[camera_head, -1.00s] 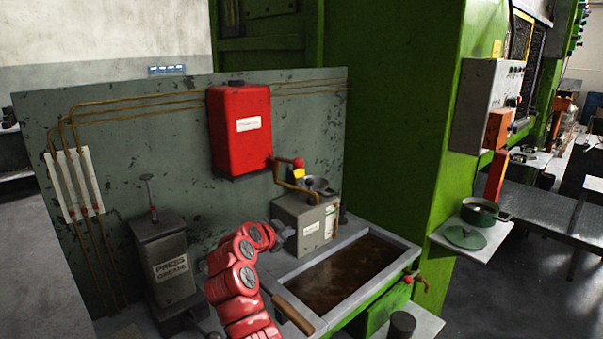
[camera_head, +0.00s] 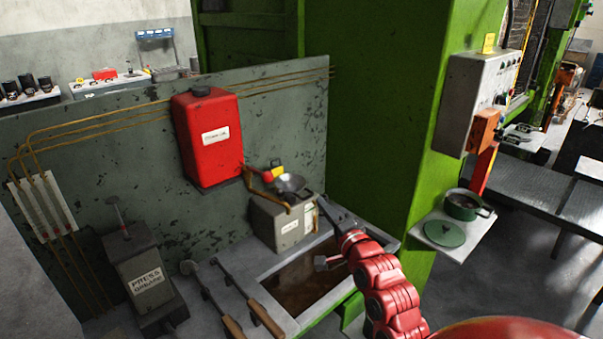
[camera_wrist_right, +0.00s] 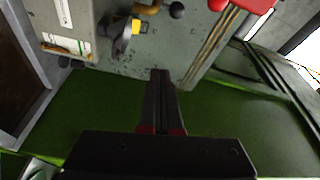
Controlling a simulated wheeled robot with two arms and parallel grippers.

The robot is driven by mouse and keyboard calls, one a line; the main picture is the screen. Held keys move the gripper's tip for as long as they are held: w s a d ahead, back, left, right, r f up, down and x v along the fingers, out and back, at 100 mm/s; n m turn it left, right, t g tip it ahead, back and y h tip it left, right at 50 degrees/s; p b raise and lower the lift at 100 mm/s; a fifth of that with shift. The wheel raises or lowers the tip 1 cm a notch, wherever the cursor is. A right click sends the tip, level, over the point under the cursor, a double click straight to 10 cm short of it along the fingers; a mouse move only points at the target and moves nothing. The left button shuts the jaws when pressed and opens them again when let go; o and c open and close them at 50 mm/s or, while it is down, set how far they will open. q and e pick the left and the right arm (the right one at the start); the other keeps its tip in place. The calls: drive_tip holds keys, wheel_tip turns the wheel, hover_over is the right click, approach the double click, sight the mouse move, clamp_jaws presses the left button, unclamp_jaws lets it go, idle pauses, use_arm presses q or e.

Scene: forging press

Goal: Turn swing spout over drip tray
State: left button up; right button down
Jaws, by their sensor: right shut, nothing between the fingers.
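The brass swing spout (camera_head: 262,190) comes out below the red oil tank (camera_head: 208,140) and bends over the grey box with the dark funnel (camera_head: 291,185). A red knob and a yellow tag sit near its top. The drip tray (camera_head: 262,277), a sunken basin with brown liquid, lies in front of the box, and the spout is behind it, not over it. My right gripper (camera_head: 323,203) is shut and empty, right of the box and apart from the spout. In the right wrist view its closed fingers (camera_wrist_right: 160,75) point toward the wall panel. My left gripper is out of view.
The green press column (camera_head: 375,120) stands close on the right of my right gripper. A grease box (camera_head: 143,270) stands at left. Wooden-handled tools (camera_head: 250,310) lie left of the tray. A shelf with a green pot (camera_head: 465,205) juts out at right.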

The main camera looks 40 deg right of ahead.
sight(268, 196)
drive_tip(key=w+a+p, duration=0.3)
drive_tip(key=w+p, duration=0.3)
drive_tip(key=w, duration=0.2)
drive_tip(key=shift+w+a+r+y+p, duration=0.2)
drive_tip(key=shift+w+r+y+p, duration=0.1)
drive_tip(key=shift+r, duration=0.15)
